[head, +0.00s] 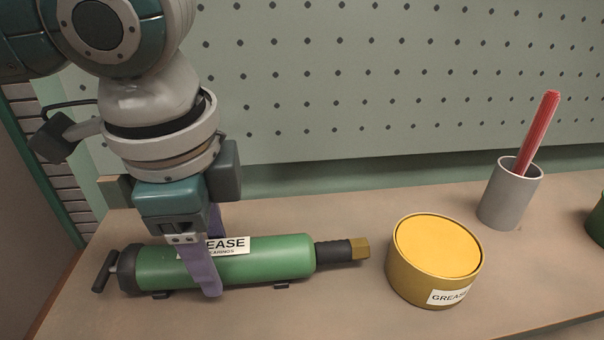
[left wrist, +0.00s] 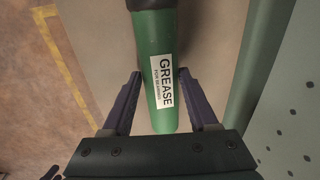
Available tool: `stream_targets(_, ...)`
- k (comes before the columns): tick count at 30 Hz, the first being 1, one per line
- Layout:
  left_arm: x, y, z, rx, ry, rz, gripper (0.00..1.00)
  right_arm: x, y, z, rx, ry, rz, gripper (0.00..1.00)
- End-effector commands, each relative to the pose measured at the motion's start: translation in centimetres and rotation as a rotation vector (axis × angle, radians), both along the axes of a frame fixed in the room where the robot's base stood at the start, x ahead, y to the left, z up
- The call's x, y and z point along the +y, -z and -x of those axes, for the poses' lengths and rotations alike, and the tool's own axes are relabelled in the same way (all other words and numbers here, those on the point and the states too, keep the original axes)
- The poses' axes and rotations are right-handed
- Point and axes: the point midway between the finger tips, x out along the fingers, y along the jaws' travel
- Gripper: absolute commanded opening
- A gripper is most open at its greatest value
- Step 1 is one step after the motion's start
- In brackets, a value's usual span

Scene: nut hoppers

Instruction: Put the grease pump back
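The grease pump (head: 270,262) is a green cylinder with a white GREASE label, a dark T-handle at its left end and a black and brass nozzle at its right. It lies on its side on small dark supports on the bench. In the left wrist view the pump (left wrist: 158,45) runs between the fingers. My left gripper (head: 213,262) is lowered over the pump's middle, one purple finger in front and one behind. In the left wrist view the gripper (left wrist: 159,74) is open, with narrow gaps beside the pump. My right gripper is not in view.
A yellow-topped grease tin (head: 437,250) stands right of the nozzle. A grey cup (head: 510,198) holding a red stick (head: 540,130) stands farther right, and part of a green thing (head: 597,220) shows at the edge. A pegboard (head: 400,70) rises behind the bench (head: 340,215).

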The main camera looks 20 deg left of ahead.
Motion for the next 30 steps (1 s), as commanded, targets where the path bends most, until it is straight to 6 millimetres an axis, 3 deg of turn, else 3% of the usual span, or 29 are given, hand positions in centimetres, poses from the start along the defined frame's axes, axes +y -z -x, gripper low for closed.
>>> stream_targets(1,0.0,0.0,0.0,0.000,0.000,0.000,0.66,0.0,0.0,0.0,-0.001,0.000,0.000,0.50)
stream_targets(6,0.0,0.0,0.0,0.000,0.000,0.000,0.85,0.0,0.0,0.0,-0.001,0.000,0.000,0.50)
stream_targets(16,0.0,-0.6,0.0,0.000,0.000,0.000,0.86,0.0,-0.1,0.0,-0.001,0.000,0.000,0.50)
stream_targets(20,-0.2,-2.6,0.2,-0.003,0.000,0.001,0.86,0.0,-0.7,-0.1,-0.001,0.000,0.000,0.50)
stream_targets(30,-0.8,-10.0,1.2,-0.003,0.001,0.001,0.86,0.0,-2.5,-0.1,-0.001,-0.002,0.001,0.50)
